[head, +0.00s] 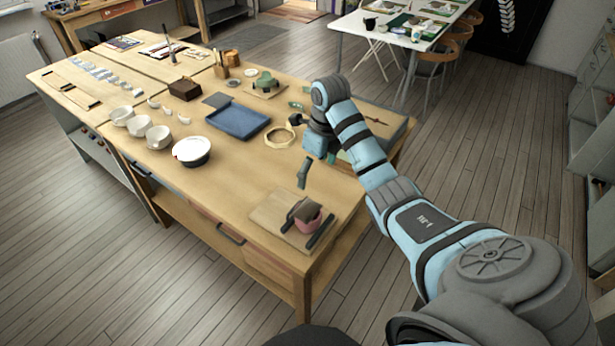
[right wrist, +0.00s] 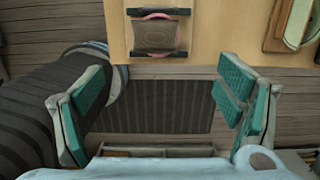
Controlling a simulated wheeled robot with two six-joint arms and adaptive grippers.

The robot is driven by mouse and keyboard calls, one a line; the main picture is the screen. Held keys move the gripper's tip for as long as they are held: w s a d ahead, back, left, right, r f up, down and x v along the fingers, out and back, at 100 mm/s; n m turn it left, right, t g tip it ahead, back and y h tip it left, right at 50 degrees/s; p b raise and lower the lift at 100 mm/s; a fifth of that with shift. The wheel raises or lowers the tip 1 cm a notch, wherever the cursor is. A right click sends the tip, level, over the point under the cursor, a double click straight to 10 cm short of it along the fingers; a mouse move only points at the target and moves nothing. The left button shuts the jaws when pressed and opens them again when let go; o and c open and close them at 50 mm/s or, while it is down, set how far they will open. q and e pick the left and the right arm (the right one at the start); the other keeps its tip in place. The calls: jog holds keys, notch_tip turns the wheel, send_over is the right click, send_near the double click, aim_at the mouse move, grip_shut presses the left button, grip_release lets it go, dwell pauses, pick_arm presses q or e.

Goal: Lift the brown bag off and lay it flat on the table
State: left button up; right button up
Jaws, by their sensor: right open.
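The brown bag (head: 306,209) lies on top of a pink round vessel (head: 312,224) near the table's front right corner. The vessel stands on a pale wooden board (head: 270,215) between two dark bars. In the right wrist view the brown bag (right wrist: 155,36) covers most of the vessel's opening, and a pink rim (right wrist: 156,15) shows at its edge. My right gripper (head: 313,172) is above the table, behind the bag and apart from it. Its teal-padded fingers (right wrist: 160,100) are spread with nothing between them. My left gripper is not in view.
The wooden table (head: 240,185) has clear surface left of the board. A white bowl (head: 192,151), a blue tray (head: 236,122) and a wooden ring (head: 279,137) stand farther back. Several pale bowls (head: 140,126) line the left side. Right of the table is open floor.

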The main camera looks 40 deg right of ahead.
jog(key=b, duration=1)
send_over(307, 207)
jog(key=f, duration=1)
jog(key=shift+s+d, duration=0.25)
jog(key=shift+d, duration=0.15)
jog(key=f+b, duration=0.1)
jog(key=f, duration=0.1)
jog(key=f+b, duration=0.1)
jog(key=shift+w+a+f, duration=0.1)
jog(key=shift+a+f, duration=0.25)
jog(key=shift+a, duration=0.05)
jog(key=shift+f, duration=0.25)
jog(key=shift+w, duration=0.1)
jog(key=c, duration=1.4)
